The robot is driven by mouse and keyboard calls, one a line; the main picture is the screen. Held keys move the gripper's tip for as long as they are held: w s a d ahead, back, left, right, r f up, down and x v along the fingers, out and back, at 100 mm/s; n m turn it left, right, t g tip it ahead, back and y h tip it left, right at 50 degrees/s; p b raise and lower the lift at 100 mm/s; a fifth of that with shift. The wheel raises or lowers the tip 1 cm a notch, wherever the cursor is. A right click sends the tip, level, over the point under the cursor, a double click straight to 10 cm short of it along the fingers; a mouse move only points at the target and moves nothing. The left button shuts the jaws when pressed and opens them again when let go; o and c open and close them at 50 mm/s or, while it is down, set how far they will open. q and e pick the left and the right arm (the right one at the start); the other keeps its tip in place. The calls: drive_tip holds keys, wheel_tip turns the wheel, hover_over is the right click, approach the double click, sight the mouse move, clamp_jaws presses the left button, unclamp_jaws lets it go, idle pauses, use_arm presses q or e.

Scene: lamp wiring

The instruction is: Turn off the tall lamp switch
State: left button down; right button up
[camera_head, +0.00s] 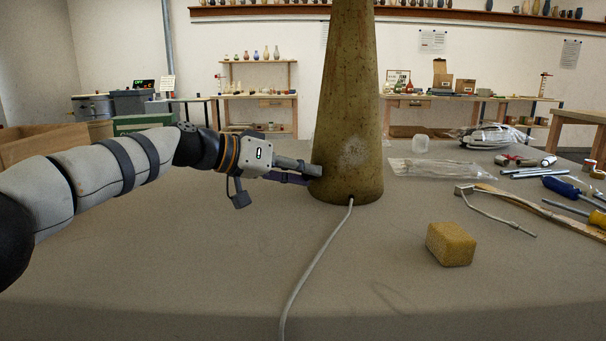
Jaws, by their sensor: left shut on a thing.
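The tall lamp (348,130) is a brownish, tapering column that stands upright on the table, its top cut off by the picture edge. A pale cord (315,258) runs from the front of its foot to the near table edge. My left gripper (314,174) reaches in from the left, with its fingertips at the lower left side of the lamp. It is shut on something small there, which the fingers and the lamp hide. I cannot make out the switch or its position. My right gripper is not in view.
A yellow sponge-like block (451,244) lies right of the cord. A bent metal tool (495,210), screwdrivers (563,188), rods and a clear plastic bag (434,168) lie on the right. The table's (150,270) left front is clear.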

use_arm(q)
drive_tip(key=shift+f+n, duration=0.1)
drive_tip(key=shift+n, duration=0.3)
drive_tip(key=shift+g, duration=0.3)
drive_tip(key=c, duration=1.4)
unclamp_jaws()
drive_tip(key=shift+o, duration=0.2)
drive_tip(key=v, duration=1.2)
drive_tip(key=shift+f, duration=0.2)
drive_tip(key=shift+r, duration=0.1)
